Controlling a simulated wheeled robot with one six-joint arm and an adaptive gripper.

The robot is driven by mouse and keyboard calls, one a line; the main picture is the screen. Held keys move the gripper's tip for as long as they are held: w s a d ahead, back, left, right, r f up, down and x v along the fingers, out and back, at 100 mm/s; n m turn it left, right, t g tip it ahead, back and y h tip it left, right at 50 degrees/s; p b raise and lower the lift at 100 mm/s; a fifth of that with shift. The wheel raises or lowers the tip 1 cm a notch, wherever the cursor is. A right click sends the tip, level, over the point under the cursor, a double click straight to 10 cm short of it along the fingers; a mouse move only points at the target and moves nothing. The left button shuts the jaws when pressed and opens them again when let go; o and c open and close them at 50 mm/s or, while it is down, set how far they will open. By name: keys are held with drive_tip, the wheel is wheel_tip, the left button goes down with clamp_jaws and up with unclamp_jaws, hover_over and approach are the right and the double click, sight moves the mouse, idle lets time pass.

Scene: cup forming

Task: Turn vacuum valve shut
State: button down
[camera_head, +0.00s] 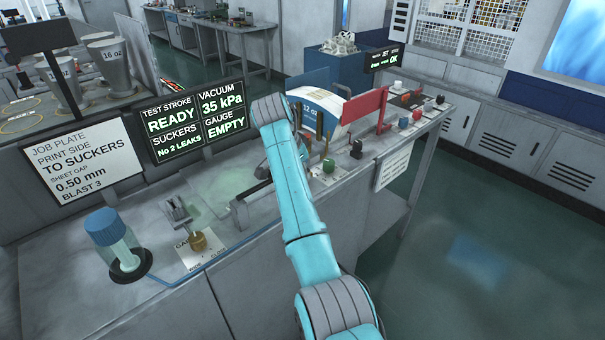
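I cannot tell for sure which fitting is the vacuum valve. A green round knob (328,165) stands on the bench just right of my arm. A brass knob (198,242) sits on a small white labelled plate left of my arm; its lettering is too small to read fully. The display (190,120) reads vacuum 35 kPa, test stroke ready, suckers no 2 leaks and gauge empty. My turquoise arm reaches over the bench. My gripper is not clearly visible; the arm hides much of the area behind it.
Several small knobs line the right end. Open floor lies right.

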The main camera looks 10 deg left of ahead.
drive_tip(key=shift+n, duration=0.4)
drive_tip(key=n+y, duration=0.1)
drive_tip(key=n, duration=0.2)
drive_tip(key=shift+d+n+t+y, duration=0.1)
drive_tip(key=shift+n+t+y, duration=0.2)
drive_tip(key=shift+t, duration=0.1)
drive_tip(key=n+y, duration=0.1)
drive_tip(key=n, duration=0.3)
drive_tip(key=shift+d+n+y, duration=0.1)
drive_tip(key=shift+n+y, duration=0.2)
drive_tip(key=shift+y, duration=0.1)
drive_tip(key=n, duration=0.2)
drive_tip(key=n+y, duration=0.1)
drive_tip(key=n, duration=0.1)
drive_tip(key=shift+d+n+y, duration=0.1)
drive_tip(key=shift+n+y, duration=0.2)
drive_tip(key=shift+n+g+y, duration=0.6)
drive_tip(key=shift+n+g, duration=0.1)
drive_tip(key=shift+n, duration=1.5)
drive_tip(key=c, duration=1.2)
unclamp_jaws()
drive_tip(key=shift+r, duration=0.15)
